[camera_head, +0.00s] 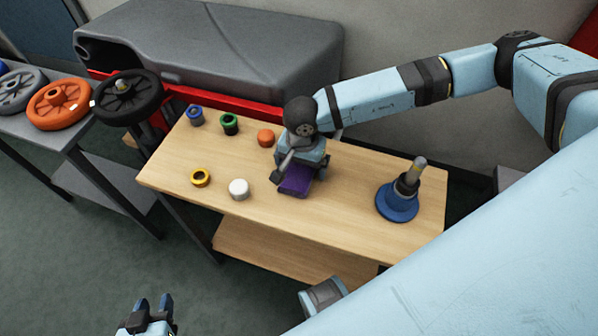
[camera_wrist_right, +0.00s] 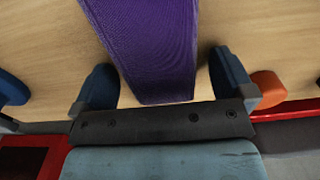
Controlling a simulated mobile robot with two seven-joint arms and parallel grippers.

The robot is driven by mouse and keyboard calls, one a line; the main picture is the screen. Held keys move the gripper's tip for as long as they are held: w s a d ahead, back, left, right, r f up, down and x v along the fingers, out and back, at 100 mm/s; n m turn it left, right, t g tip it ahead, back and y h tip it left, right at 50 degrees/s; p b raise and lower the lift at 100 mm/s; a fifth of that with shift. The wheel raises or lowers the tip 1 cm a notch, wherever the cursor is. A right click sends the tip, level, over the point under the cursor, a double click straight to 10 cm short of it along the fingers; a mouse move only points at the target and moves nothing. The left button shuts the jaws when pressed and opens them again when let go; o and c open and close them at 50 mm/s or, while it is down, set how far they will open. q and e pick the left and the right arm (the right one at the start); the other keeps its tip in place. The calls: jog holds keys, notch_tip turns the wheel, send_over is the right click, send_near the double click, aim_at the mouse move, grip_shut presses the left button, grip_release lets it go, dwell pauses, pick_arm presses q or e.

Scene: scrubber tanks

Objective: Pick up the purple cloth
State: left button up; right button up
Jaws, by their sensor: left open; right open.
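The purple cloth (camera_head: 295,181) lies on the wooden table (camera_head: 350,215), near its middle. My right gripper (camera_head: 287,172) is low over the cloth, and the hand hides the cloth's far part. In the right wrist view the cloth (camera_wrist_right: 155,45) runs between the two open blue fingers, with gaps on both sides. I cannot tell how far the fingertips are above the table. My left gripper (camera_head: 152,306) is open and empty at the bottom left, away from the table.
A blue-based post (camera_head: 397,202) stands at right. Wheels (camera_head: 60,104) lie on a side table. A grey tank (camera_head: 215,45) is behind.

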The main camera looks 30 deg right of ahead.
jog(key=c, duration=0.9)
jog(key=shift+r, duration=0.15)
notch_tip(320, 180, up, 20)
jog(key=shift+f+p, duration=0.1)
jog(key=shift+p, duration=0.65)
